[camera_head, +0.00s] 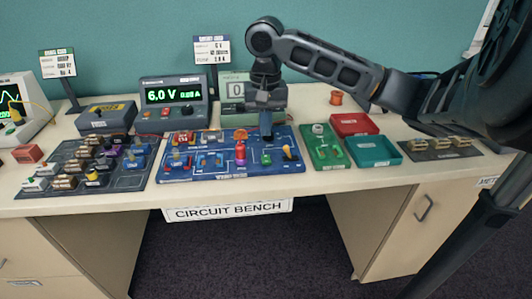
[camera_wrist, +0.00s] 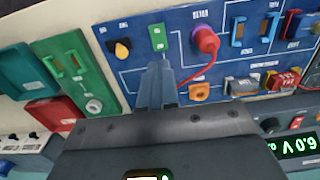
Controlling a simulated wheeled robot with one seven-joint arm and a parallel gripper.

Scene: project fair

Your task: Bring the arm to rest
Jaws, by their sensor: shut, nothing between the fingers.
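My gripper (camera_head: 267,137) points down over the blue circuit board (camera_head: 205,176) on the bench, its fingers together and empty. In the wrist view my gripper (camera_wrist: 163,68) shows its closed fingertips just beside a small green part (camera_wrist: 157,37) on the board. I cannot tell whether the tips touch the board. A pink-red part (camera_wrist: 205,40) with a red wire stands near the fingers. My arm (camera_head: 330,62) reaches in from the right, bent at the joint above the gripper.
A power supply (camera_head: 175,98) reading 6.0 V stands behind the board. A parts board (camera_head: 82,168) lies at left. At right are a green board (camera_head: 325,158), a red tray (camera_head: 354,121), a teal tray (camera_head: 391,160) and a dark mat (camera_head: 416,154). An orange spool (camera_head: 336,98) stands behind.

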